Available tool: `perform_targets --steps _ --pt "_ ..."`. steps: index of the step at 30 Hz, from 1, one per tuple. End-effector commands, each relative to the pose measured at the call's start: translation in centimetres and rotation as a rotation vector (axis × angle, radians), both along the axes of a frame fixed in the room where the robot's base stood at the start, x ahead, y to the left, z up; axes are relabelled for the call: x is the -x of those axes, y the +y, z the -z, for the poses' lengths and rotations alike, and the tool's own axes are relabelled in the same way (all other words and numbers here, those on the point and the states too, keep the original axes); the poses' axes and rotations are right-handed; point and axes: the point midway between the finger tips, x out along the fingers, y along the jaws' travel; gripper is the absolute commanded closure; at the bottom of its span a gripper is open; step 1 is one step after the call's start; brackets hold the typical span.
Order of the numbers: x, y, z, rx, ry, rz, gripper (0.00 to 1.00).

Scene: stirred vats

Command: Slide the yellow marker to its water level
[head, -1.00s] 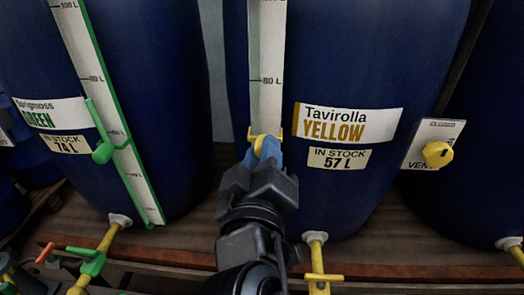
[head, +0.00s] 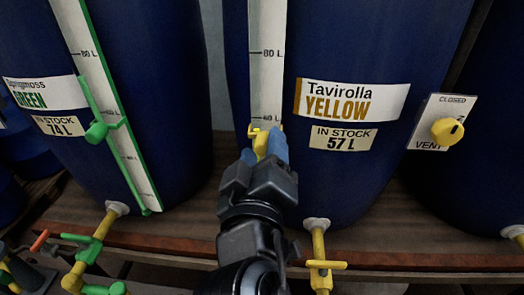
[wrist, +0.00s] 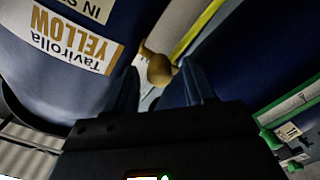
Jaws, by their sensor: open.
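The yellow marker (head: 261,139) sits on the white scale strip (head: 268,85) of the blue Tavirolla YELLOW vat (head: 400,50), just below the 60 L mark. The stock label (head: 343,138) reads 57 L. My gripper (head: 270,150) is open, its blue fingers at the marker and partly covering it. In the wrist view the marker's knob (wrist: 159,70) lies between the two spread fingers (wrist: 160,82). Whether a finger touches it I cannot tell. The scale below the marker is hidden by my gripper.
A green marker (head: 97,131) rides the scale of the Springmoss GREEN vat at left. A yellow vent knob (head: 447,131) is on a plate at right. Yellow taps (head: 319,266) and green-handled pipes (head: 88,250) stick out below, in front of the wooden shelf (head: 180,232).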

Motion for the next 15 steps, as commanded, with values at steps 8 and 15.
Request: perform_targets --steps 8,15 --pt "1.8 0.2 0.2 0.000 0.001 -0.003 0.46" --pt "5.7 0.3 0.2 -0.001 0.001 -0.004 0.46"
